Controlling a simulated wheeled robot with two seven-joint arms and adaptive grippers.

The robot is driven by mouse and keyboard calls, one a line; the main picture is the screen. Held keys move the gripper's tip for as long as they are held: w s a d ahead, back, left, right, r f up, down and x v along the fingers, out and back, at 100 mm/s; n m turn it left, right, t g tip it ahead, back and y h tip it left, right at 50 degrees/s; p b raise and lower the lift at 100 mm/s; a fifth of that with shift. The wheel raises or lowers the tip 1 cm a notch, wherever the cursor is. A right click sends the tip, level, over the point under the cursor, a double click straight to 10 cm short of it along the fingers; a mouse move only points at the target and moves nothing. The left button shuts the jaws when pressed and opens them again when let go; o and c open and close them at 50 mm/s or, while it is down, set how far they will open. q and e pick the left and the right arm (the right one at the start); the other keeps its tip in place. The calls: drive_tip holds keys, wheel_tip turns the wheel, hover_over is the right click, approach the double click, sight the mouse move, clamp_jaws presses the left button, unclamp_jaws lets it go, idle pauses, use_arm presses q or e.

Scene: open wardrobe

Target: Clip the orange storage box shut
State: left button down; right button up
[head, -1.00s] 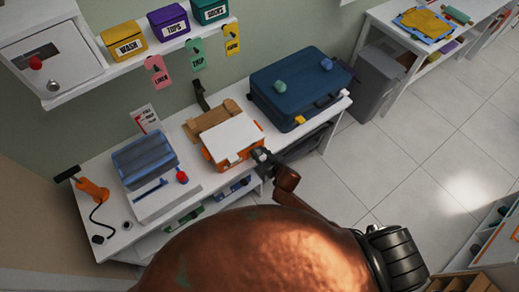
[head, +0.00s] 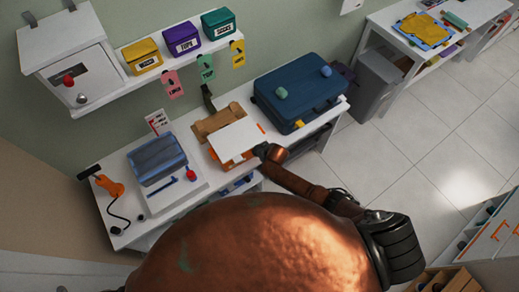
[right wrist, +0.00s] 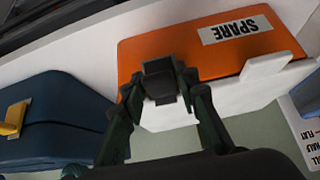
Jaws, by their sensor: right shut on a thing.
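The orange storage box (head: 232,163) stands on the white bench with its white lid (head: 236,139) over it. A white tab (right wrist: 265,66) on the lid side overlaps that wall. My right gripper (head: 262,151) is at the box's front right edge. In the right wrist view its dark fingers (right wrist: 160,82) are closed at the border between orange wall and white lid; the exact part pinched is hidden behind them. My left gripper is not in view.
A blue case (head: 300,90) stands close to the right of the box. A blue-lidded bin (head: 156,158) and an orange tool (head: 109,186) are at the left. A brown open carton (head: 218,120) lies behind. A shelf with bins (head: 181,40) hangs above. The floor at right is free.

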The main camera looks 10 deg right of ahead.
idle(0.5)
drive_tip(key=o, duration=1)
drive_tip(key=shift+a, duration=0.1)
drive_tip(key=shift+o, duration=0.2)
drive_tip(key=shift+r, duration=0.1)
drive_tip(key=v, duration=1.1)
drive_tip(key=shift+r, duration=0.4)
drive_tip(key=shift+s, duration=0.1)
